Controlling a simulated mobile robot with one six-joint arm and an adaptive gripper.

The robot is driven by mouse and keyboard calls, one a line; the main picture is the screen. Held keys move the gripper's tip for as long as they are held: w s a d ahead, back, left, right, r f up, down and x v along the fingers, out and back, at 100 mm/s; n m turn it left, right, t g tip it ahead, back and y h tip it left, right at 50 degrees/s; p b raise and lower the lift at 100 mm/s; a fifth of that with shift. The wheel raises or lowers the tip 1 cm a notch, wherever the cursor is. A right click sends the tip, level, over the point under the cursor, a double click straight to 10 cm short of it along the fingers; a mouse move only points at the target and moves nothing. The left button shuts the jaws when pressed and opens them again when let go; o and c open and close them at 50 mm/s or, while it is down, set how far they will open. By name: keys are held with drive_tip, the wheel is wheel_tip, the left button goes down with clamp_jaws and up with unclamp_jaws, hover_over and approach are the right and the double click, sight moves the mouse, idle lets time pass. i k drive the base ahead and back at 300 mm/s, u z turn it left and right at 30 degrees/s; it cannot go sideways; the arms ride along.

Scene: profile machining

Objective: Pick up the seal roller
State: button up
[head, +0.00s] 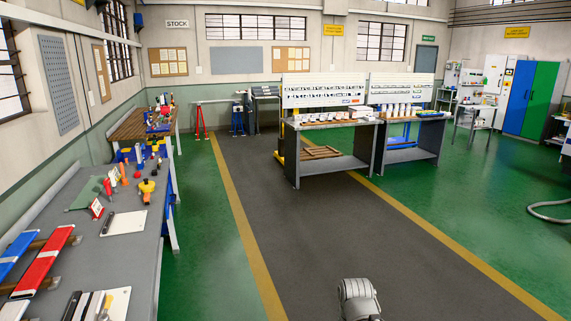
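I cannot pick out the seal roller with certainty. A small yellow and black tool (147,189) stands on the long grey bench (135,258) at the left and may be it, but its shape is too small to tell. A black handle-like object (108,223) lies at the left edge of a white sheet (127,221) on the same bench. My gripper is not in view; only a grey part of my own arm shows at the bottom edge, well to the right of the bench.
Red (44,260) and blue (17,252) profiles lie on the bench's near left. A red sign (96,208) and orange bottle-like items (124,174) stand farther back. Two workbenches (335,122) with white back panels stand ahead. The dark aisle (310,225) between yellow lines is clear.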

sight(148, 198)
drive_tip(key=u, duration=1.15)
